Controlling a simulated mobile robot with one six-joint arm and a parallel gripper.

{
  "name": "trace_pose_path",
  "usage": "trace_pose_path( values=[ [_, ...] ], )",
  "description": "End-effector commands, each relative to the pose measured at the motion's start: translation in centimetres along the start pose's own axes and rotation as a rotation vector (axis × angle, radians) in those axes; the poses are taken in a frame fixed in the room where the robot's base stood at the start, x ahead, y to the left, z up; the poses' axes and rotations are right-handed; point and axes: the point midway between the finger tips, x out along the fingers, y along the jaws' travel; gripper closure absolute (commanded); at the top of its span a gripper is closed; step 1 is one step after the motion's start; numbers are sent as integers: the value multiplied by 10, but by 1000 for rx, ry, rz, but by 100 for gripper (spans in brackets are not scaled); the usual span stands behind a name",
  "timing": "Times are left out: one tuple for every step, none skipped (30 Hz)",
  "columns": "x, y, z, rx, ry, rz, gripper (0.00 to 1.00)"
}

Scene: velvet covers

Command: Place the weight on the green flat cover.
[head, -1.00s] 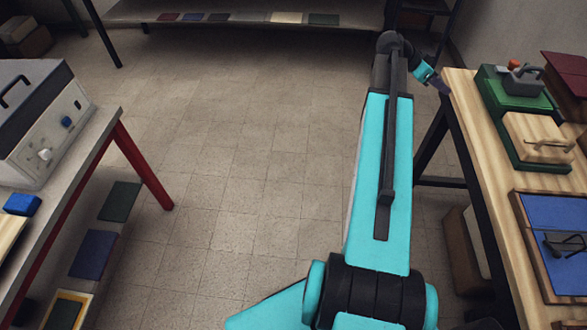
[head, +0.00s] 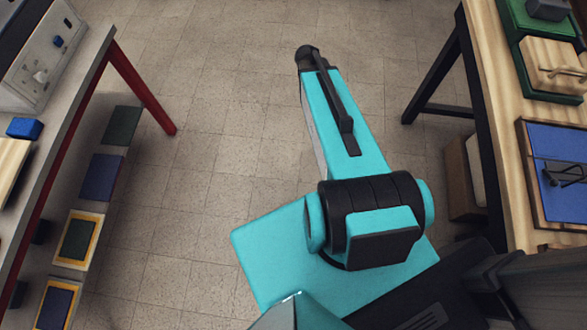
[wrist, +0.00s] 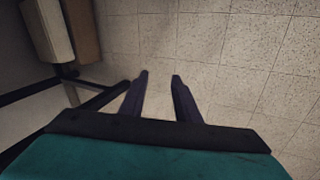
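A grey block (head: 548,8), possibly the weight, sits on a green surface (head: 512,22) at the far end of the right bench, cut off by the top edge of the head view. I cannot tell whether that green surface is the flat cover. Flat dark green panels lie on the left lower shelf, one plain (head: 121,125) and one in a yellow frame (head: 77,240). In the wrist view my gripper (wrist: 160,80) has its two fingers apart with nothing between them, above the tiled floor. The head view does not show the fingers.
On the right bench (head: 497,120) are a wooden block with a handle (head: 550,60) and a blue panel (head: 570,140) with a dark handled object on it. A box (head: 463,180) stands beneath. The left table has a red leg (head: 140,85). The floor between is clear.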

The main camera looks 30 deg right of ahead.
Motion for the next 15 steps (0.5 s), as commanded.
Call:
trace_pose_path(
  values=[
    [8,-13,21,-53,-24,-12,70],
    [11,-20,32,-85,-37,-20,70],
    [17,-30,47,-125,-56,-32,70],
    [20,-37,58,-156,-69,-40,70],
    [24,-43,70,-186,-83,-49,70],
    [28,-51,85,-226,-100,-59,70],
    [32,-56,97,-255,-115,-68,70],
    [36,-62,108,-286,-128,-76,70],
    [40,-68,124,-325,-147,-88,70],
    [43,-73,136,-353,-159,-96,70],
    [46,-77,148,-383,-174,-105,70],
    [50,-82,163,-421,-191,-116,70],
    [53,-86,176,-449,-205,-124,70],
    [56,-89,187,-478,-218,-133,70],
    [60,-92,203,-515,-236,-144,70]
  ],
)
